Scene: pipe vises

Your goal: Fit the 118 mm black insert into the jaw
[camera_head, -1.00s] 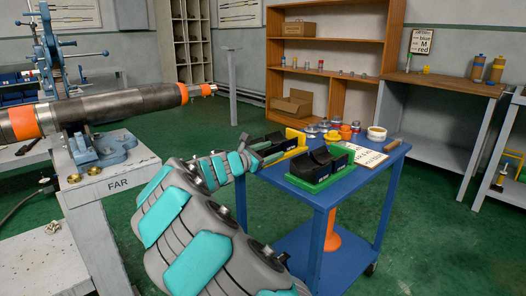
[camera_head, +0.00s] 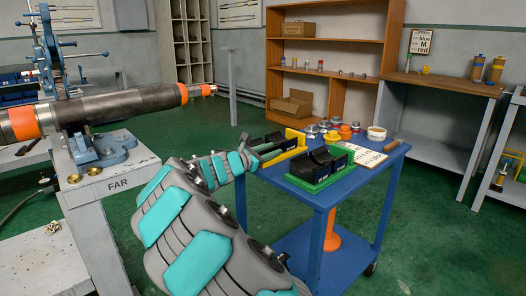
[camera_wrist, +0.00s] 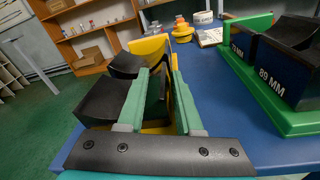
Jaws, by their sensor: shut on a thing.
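In the wrist view the fingers of my gripper (camera_wrist: 158,95) are close together around a thin wall, with one finger in the hollow of a black curved insert (camera_wrist: 98,100) and one outside it. This insert is at a yellow holder (camera_wrist: 152,46), and a second black insert (camera_wrist: 127,65) is behind it. Any label on the gripped insert is hidden. In the head view my gripper (camera_head: 268,156) is at the left edge of the blue cart, beside the yellow holder (camera_head: 298,139). A blue vise (camera_head: 98,150) stands on the bench marked FAR, under the pipe; its jaw is hard to make out.
Cans, an orange part and a sign card are behind. A dark pipe (camera_head: 110,104) spans the left. The green floor between bench and cart is free.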

